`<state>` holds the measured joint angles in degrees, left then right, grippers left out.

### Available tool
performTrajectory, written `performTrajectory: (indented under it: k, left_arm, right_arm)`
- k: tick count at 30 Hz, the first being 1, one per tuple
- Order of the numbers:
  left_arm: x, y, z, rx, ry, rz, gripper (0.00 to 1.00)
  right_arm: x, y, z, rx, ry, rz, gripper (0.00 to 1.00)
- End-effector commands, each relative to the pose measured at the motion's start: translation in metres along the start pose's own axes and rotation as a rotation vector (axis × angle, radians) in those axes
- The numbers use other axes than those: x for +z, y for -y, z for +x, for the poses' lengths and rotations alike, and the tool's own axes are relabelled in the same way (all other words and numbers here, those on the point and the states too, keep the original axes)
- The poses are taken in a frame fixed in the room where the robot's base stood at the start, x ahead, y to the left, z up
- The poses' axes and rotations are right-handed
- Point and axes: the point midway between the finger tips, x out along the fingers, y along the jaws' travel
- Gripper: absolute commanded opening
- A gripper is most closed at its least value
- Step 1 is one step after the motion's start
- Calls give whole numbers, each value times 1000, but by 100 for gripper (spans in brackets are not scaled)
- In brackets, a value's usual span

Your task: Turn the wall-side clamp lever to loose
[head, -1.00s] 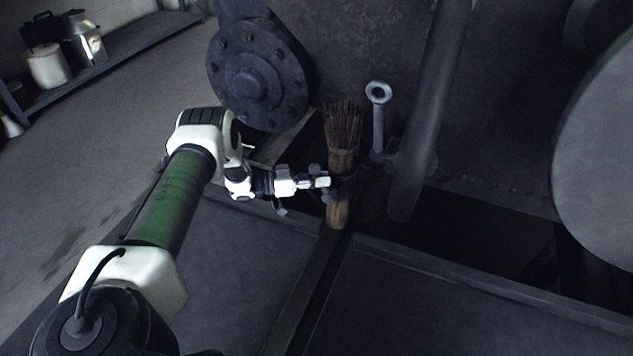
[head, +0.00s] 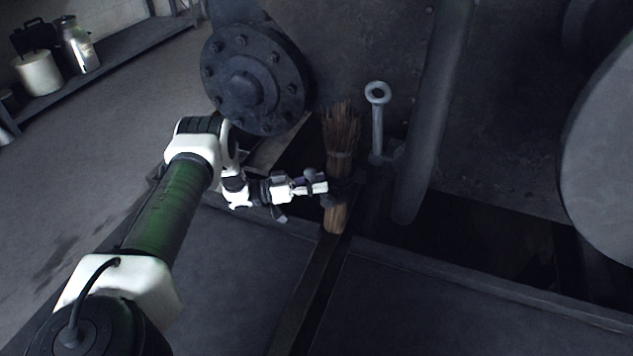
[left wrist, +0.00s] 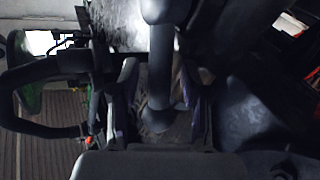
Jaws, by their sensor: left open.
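A grey lever with a ring at its top (head: 378,120) stands upright beside a thick pipe in the head view. No loose or tight marking can be read on it. My left gripper (head: 343,188) is open a little to the left of and below this lever, across the handle of an upright brush. In the left wrist view a dark grey bar with a rounded end (left wrist: 161,65) lies between the spread fingers of my left gripper (left wrist: 160,98). I cannot tell whether this bar is the ringed lever, or whether a finger touches it. My right gripper is not in view.
The bristle brush (head: 341,135) stands close by my left gripper. The thick pipe (head: 432,120) rises just right of the lever. A bolted round flange (head: 252,82) is at the upper left. A shelf (head: 125,50) with a pot (head: 38,74) and a can stands farther left.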

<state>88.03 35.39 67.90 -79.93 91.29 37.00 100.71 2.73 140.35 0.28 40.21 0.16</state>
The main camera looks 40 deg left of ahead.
Motion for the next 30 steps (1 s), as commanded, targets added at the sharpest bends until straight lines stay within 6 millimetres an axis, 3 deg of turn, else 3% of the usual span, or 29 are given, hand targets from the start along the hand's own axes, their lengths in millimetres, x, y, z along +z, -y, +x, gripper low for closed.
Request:
performTrajectory:
  k: [5,8,15,21,30]
  left_arm:
    - [0,0,-4,-2,1,0,47]
    - [0,1,-18,-4,1,-1,47]
    - [-1,1,-78,-4,-1,0,47]
    - [-1,1,-114,0,-1,0,47]
    - [-1,0,-119,2,0,-1,47]
  right_arm:
    - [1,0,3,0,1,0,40]
    - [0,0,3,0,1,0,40]
    - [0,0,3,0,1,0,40]
    - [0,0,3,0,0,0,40]
    - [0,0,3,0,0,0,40]
